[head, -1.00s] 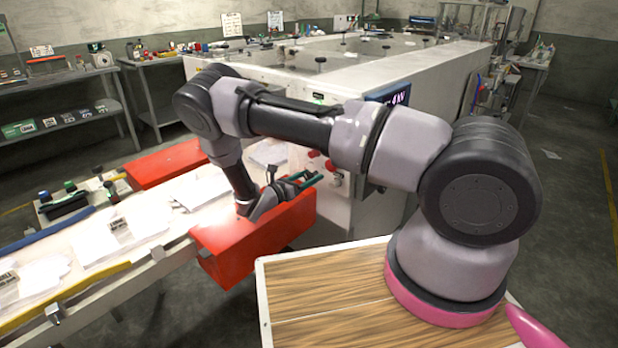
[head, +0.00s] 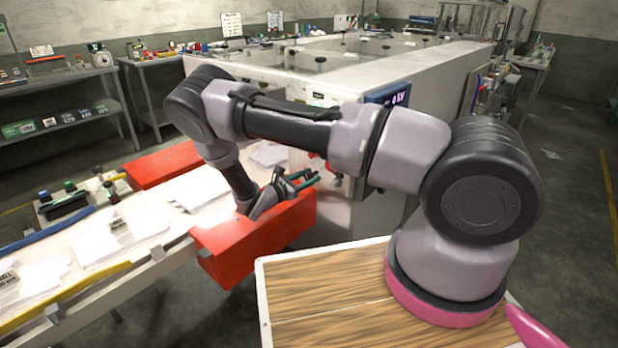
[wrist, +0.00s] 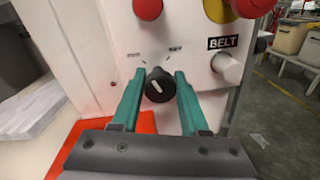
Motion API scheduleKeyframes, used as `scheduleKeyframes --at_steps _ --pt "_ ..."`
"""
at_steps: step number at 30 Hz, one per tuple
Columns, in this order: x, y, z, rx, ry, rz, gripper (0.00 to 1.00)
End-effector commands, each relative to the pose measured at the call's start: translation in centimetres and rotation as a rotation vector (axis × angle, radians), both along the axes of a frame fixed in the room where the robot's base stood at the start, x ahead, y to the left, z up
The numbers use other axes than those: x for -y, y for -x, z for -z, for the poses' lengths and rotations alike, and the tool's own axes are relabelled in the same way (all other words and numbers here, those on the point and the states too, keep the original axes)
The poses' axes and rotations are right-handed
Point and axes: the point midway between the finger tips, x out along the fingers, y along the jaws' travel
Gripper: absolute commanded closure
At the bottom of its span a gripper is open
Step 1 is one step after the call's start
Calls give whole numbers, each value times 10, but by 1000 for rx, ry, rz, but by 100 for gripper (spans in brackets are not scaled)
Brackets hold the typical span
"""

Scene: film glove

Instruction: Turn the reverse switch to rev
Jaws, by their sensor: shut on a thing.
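The reverse switch (wrist: 158,86) is a round black knob with a white pointer mark on the white panel (wrist: 112,32) in the wrist view. The mark leans up and to the left, toward the small left label. A label reading REV (wrist: 175,49) is up and to the right of the knob. My gripper (wrist: 159,75) has its two green fingers on either side of the knob, shut on it. In the head view my gripper (head: 304,183) is at the machine's near end, above the red guard; the knob cannot be made out there.
Red buttons (wrist: 148,8) and a yellow-ringed button (wrist: 219,10) sit above the knob. A white knob (wrist: 227,68) under the BELT label is close on the right. A red guard (head: 256,240) lies below my gripper, beside the conveyor (head: 150,215).

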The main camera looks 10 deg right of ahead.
Motion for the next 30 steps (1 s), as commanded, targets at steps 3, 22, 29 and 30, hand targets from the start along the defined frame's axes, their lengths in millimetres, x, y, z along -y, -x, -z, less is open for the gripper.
scheduleKeyframes --at_steps 3,22,29,30 --pt "0 1 0 90 -65 0 100" --pt "0 2 1 572 -417 -1 100" --pt "1 3 2 736 -536 0 100" --pt "1 3 2 762 -554 1 100"
